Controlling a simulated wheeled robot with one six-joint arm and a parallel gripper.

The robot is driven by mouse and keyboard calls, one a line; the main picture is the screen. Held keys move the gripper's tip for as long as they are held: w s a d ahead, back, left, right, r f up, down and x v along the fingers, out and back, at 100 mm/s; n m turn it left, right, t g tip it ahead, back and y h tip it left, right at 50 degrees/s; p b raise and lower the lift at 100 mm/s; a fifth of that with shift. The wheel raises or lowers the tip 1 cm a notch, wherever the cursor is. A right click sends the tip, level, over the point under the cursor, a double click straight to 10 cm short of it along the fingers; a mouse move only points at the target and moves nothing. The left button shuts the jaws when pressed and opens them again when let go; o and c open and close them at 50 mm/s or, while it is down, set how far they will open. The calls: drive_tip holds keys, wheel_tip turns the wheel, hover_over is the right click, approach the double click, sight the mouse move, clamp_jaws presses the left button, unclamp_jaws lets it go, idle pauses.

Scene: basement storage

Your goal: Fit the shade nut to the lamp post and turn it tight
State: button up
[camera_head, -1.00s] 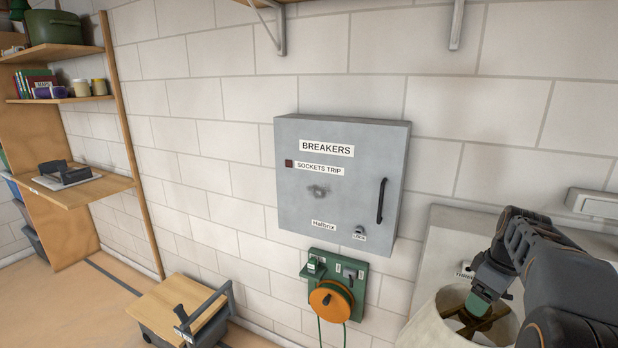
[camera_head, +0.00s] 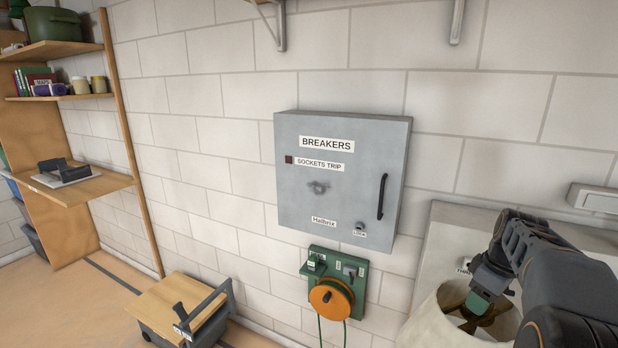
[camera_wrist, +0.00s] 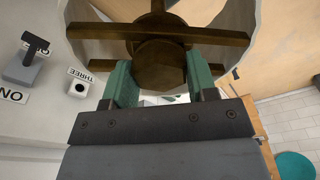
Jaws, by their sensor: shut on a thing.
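My gripper (camera_wrist: 160,84) is inside the top of the cream lamp shade (camera_head: 432,325). In the wrist view its green fingers stand on either side of a brass hexagonal shade nut (camera_wrist: 160,64) and are shut on it. The nut sits against the brass cross bars (camera_wrist: 205,36) of the shade's fitting. The curved inside of the shade (camera_wrist: 270,30) surrounds them. In the head view my gripper (camera_head: 477,300) reaches down into the shade opening, with brass showing beside it. The lamp post is hidden behind the nut, and I cannot tell how far the nut is threaded.
A pale panel with a switch (camera_wrist: 22,68) and a label reading THREE (camera_wrist: 80,74) is close beside the shade. A grey breaker box (camera_head: 340,185) and an orange cord reel (camera_head: 331,298) are on the wall to the left. A low wooden-topped cart (camera_head: 180,305) stands on the floor.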

drive_tip(key=shift+c, duration=1.3)
drive_tip(key=m, duration=0.3)
clamp_jaws()
drive_tip(key=m, duration=0.3)
drive_tip(key=shift+h, duration=0.4)
drive_tip(key=o, duration=1.2)
unclamp_jaws()
drive_tip(key=shift+r, duration=0.1)
drive_tip(key=shift+s+r+p, duration=0.2)
drive_tip(key=shift+r+p, duration=3.6)
drive_tip(key=shift+r, duration=0.6)
